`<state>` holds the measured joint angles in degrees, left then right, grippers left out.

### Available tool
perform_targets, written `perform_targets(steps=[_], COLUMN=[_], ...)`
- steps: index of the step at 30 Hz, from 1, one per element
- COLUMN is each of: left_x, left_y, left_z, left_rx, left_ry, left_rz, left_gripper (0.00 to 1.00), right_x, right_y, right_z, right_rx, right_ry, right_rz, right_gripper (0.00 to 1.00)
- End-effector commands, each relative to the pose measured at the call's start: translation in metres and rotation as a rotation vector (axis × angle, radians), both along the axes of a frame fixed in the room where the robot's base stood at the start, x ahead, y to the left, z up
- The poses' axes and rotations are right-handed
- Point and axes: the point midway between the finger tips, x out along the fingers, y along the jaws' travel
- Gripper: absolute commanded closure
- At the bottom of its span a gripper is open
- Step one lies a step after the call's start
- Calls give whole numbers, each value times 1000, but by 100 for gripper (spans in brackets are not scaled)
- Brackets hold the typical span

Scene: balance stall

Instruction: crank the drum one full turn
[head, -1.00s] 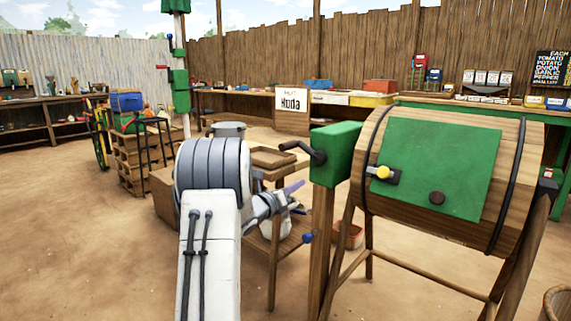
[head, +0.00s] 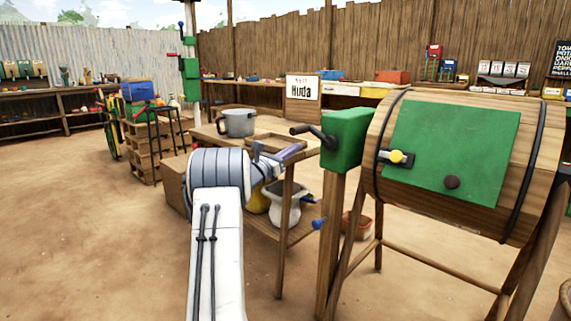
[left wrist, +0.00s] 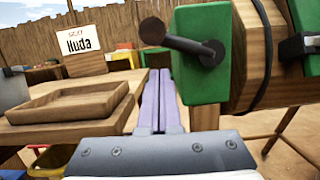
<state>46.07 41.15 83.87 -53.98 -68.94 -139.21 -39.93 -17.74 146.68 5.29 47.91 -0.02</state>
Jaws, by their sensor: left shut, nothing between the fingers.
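The drum (head: 430,212) is a wooden barrel with black bands and a green panel, lying on its side on a wooden stand. A green box (head: 346,140) at its left end carries a dark crank (head: 312,132), whose grip points left. The crank (left wrist: 180,40) also shows in the left wrist view, with its round grip end toward the camera. My left gripper (head: 296,150) is just below and left of the crank in the head view, apart from it. Its purple fingers (left wrist: 158,78) are together and empty, below the crank grip. My right gripper is not in view.
A wooden table (head: 283,190) with a shallow tray (left wrist: 70,100) and a metal pot (head: 236,123) stands left of the drum. A pale jar (head: 287,204) sits on its lower shelf.

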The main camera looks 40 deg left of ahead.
Motion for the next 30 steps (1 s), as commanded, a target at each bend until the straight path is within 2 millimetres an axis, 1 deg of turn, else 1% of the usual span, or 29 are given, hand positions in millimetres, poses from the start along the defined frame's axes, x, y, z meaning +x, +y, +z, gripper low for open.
perform_targets(steps=[1,3,7,19,25,30], left_x=[0,0,-1,-1,-1,-1], left_y=[-1,0,-1,-1,-1,-1], left_z=[7,13,20,21,22,25], left_rx=[3,1,0,1,39,64], left_ry=[-2,-1,0,1,-4,-4], left_rz=[0,0,0,-1,0,1], left_gripper=[100,100,100,100,100,100], right_x=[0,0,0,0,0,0], right_y=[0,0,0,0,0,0], right_z=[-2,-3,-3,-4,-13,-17], right_rx=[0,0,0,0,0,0], right_ry=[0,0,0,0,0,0], right_rz=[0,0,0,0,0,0], right_gripper=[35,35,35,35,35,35])
